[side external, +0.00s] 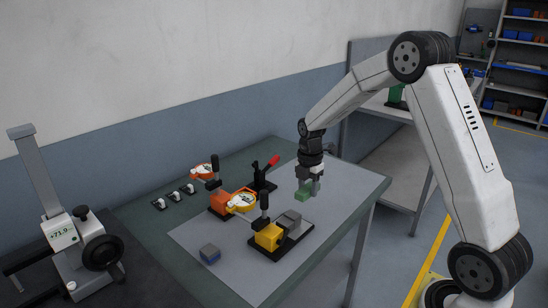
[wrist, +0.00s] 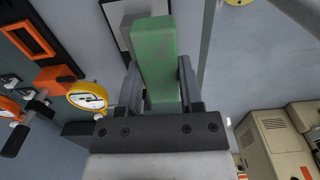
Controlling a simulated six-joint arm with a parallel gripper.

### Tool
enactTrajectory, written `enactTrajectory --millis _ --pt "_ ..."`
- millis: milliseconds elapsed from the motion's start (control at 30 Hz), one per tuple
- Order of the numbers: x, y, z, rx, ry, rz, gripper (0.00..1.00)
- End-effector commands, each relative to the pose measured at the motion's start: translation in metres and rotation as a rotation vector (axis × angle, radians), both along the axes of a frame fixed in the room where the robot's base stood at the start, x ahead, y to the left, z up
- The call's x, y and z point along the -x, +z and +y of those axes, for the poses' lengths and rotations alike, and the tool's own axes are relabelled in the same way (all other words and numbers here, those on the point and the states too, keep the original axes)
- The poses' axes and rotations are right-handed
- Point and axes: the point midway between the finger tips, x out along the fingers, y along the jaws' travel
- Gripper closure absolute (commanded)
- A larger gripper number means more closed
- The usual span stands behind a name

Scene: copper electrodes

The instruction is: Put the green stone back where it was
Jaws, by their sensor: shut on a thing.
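The green stone (side external: 302,194) is a pale green block held between the fingers of my gripper (side external: 312,184). It is in the air above the right part of the light grey sheet on the table. In the wrist view the green stone (wrist: 155,52) stands out long between the two dark fingers of my gripper (wrist: 158,80), and its far end reaches past the fingertips. My gripper is shut on it. Whether anything lies directly under the stone is hard to tell.
A yellow block (side external: 269,237) with a dial gauge (side external: 242,202) and a grey block (side external: 289,220) stand on a dark plate. Behind are an orange block (side external: 219,203) and a red-handled clamp (side external: 268,164). The sheet's right side looks clear.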

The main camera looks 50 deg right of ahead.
Motion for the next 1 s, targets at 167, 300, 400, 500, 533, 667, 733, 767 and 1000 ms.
enactTrajectory --millis 167,300,400,500,533,667,733,767,1000 --pt "0.039 0.000 -0.030 0.000 -0.007 -0.001 1.00" --pt "0.066 -0.002 -0.046 -0.001 -0.005 -0.001 1.00" --pt "0.079 -0.002 -0.053 -0.001 -0.003 -0.002 1.00" --pt "0.087 -0.003 -0.056 -0.002 -0.001 -0.001 1.00" --pt "0.088 -0.003 -0.056 -0.002 -0.001 -0.001 1.00" --pt "0.089 -0.003 -0.057 -0.001 0.001 -0.002 1.00" --pt "0.088 -0.003 -0.057 -0.001 0.001 -0.002 1.00" --pt "0.088 -0.004 -0.058 -0.001 0.001 -0.001 1.00" --pt "0.072 -0.011 -0.065 -0.002 0.001 -0.001 1.00"
